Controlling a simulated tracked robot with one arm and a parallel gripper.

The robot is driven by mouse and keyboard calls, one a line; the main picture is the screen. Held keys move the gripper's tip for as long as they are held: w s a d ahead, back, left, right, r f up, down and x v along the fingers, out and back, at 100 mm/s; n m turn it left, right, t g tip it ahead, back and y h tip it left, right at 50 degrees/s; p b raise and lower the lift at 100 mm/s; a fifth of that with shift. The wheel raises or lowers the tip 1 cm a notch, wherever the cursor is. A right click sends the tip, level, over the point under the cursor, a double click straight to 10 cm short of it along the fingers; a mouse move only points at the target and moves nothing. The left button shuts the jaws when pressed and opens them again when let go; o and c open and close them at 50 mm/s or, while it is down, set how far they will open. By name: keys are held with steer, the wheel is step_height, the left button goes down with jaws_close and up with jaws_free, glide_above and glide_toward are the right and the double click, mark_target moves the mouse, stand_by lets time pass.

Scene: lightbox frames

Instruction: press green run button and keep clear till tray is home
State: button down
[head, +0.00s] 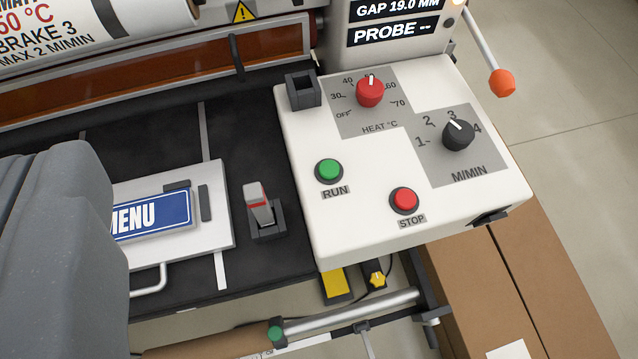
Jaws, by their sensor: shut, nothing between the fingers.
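The green RUN button (329,171) sits in a dark ring on the left side of the white control panel (290,140). Nothing covers it. The red STOP button (404,200) is to its lower right. The pale tray (222,215) lies on the black bed left of the panel, with a blue MENU sign (165,215) on it and a handle at its front. Its left part is hidden behind a large grey rounded body, which looks like part of my arm. My gripper's fingertips do not show.
A red HEAT knob (370,91) and a black M/MIN knob (458,134) stand up from the panel. A grey block with a red stripe (259,207) stands between tray and panel. An orange-tipped lever (501,83) is at upper right. Cardboard boxes (480,290) are below right.

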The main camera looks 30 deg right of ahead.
steer(key=w+d+f+m+g+p, duration=0.3)
steer(key=w+d+f+m+p, duration=0.1)
steer(key=w+d+f+p, duration=0.45)
steer(key=m+g+p, duration=0.2)
steer(key=m+p, duration=0.2)
steer(key=p, duration=0.2)
glide_above(331, 175)
step_height(331, 175, down, 10)
steer(key=shift+f+h, duration=0.2)
steer(key=shift+h, duration=0.2)
steer(key=shift+f, duration=0.1)
steer(key=shift+f+b, duration=1)
steer(key=shift+f, duration=3.25)
steer(key=shift+f, duration=0.15)
steer(key=shift+f, duration=0.2)
